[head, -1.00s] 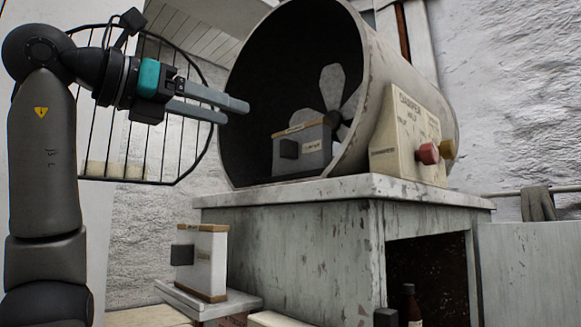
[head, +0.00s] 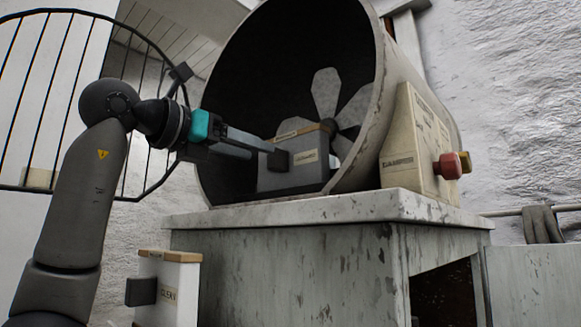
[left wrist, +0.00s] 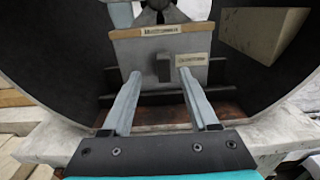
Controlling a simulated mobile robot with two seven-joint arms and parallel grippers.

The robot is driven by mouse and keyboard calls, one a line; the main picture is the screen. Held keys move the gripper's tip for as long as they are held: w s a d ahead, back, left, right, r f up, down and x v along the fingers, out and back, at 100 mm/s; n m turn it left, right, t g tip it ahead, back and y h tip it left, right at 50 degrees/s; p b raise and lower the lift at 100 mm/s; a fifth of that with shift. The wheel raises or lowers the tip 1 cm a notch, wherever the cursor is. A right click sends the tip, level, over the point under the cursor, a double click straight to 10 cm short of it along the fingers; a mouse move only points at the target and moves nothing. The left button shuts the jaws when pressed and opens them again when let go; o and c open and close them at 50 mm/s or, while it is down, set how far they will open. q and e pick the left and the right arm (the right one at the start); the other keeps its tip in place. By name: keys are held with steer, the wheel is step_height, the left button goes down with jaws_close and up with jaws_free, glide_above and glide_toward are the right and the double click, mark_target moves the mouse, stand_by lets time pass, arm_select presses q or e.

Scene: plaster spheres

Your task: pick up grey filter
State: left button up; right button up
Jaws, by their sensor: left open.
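The grey filter (head: 303,172) is a grey box with a wooden top strip, a small label and a dark block handle. It stands inside the mouth of the large drum (head: 368,140). It also shows in the left wrist view (left wrist: 132,60), with its handle (left wrist: 163,68) facing me. My left gripper (head: 272,150) reaches into the drum mouth, its fingers pointing at the handle. In the left wrist view the gripper (left wrist: 160,74) is open, with one fingertip on each side of the handle. I cannot tell whether the fingers touch it. My right gripper is not in view.
A white filter (head: 172,290) with a dark handle stands low at the front left. A fan (head: 327,95) sits behind the grey filter. A control box (head: 412,150) with a red knob is at the drum's right. The drum rests on a worn bench (head: 300,210).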

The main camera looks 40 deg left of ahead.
mark_target(273, 169)
arm_select(q)
steer(key=w, duration=0.2)
steer(key=w+d+p, duration=0.1)
steer(key=w, duration=0.2)
steer(key=shift+w+r, duration=0.1)
steer(key=shift+w, duration=0.2)
steer(key=shift+s, duration=0.1)
jaws_close()
stand_by(0.4)
